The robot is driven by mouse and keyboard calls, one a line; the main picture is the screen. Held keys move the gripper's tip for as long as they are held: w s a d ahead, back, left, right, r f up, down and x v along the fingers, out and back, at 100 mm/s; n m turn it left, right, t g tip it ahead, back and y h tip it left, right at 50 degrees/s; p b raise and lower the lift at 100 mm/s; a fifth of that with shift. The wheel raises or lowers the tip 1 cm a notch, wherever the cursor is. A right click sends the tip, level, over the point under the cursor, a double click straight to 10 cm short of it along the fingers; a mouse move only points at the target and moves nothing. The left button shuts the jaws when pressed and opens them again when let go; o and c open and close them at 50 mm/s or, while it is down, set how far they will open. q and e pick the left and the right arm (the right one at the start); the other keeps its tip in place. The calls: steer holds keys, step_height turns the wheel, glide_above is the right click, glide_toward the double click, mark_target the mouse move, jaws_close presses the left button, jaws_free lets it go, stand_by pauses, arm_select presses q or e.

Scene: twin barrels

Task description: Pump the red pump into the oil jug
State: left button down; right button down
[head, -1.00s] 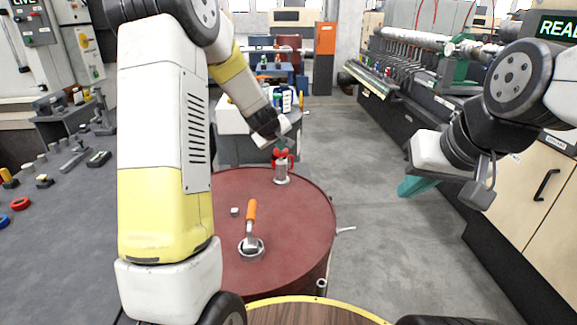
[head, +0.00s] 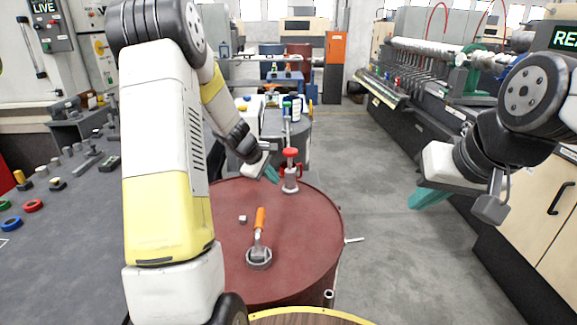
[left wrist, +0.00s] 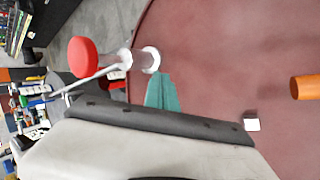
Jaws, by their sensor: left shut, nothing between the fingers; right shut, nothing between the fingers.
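The red pump (head: 290,172) stands upright near the far edge of the dark red barrel top (head: 310,230), with its round red knob raised above a pale body. A thin pale spout (head: 286,128) reaches away from it. In the left wrist view the red knob (left wrist: 83,64) is at the upper left. My left gripper (head: 272,175) is shut and empty, just left of the pump and below knob height; its teal fingers (left wrist: 162,92) look apart from the pump. My right gripper (head: 428,198) is shut and empty, over the floor at right. I cannot make out the oil jug for certain.
A second barrel top with a yellow rim (head: 310,312) is nearer. Bottles (head: 291,108) stand behind the pump. A grey bench (head: 70,240) is at left.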

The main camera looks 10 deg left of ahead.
mark_target(290, 161)
arm_select(q)
steer(key=a+n+h, duration=0.1)
steer(key=s+f+n+h, duration=0.1)
steer(key=n, duration=0.1)
steer(key=s+a+f+n, duration=0.1)
steer(key=shift+a+n+h, duration=0.35)
steer(key=shift+n+h, duration=0.05)
steer(key=a+r+n+t+h, duration=0.2)
steer(key=a+r+n+h, duration=0.1)
steer(key=n, duration=0.4)
steer(key=a+h, duration=0.1)
steer(key=a, duration=0.1)
steer(key=shift+a+r+t, duration=0.15)
steer(key=shift+a+t, duration=0.25)
steer(key=shift+s, duration=0.1)
steer(key=x, duration=1)
steer(key=shift+r, duration=0.1)
steer(key=shift+w+d+r, duration=0.25)
steer(key=shift+d+r, duration=0.05)
steer(key=shift+r, duration=0.2)
steer(key=shift+w+d+r, duration=0.25)
steer(key=shift+d+r, duration=0.1)
steer(key=shift+r, duration=0.1)
steer(key=shift+w+d+r, duration=0.3)
steer(key=shift+d+r, duration=0.05)
steer(key=shift+r, duration=0.3)
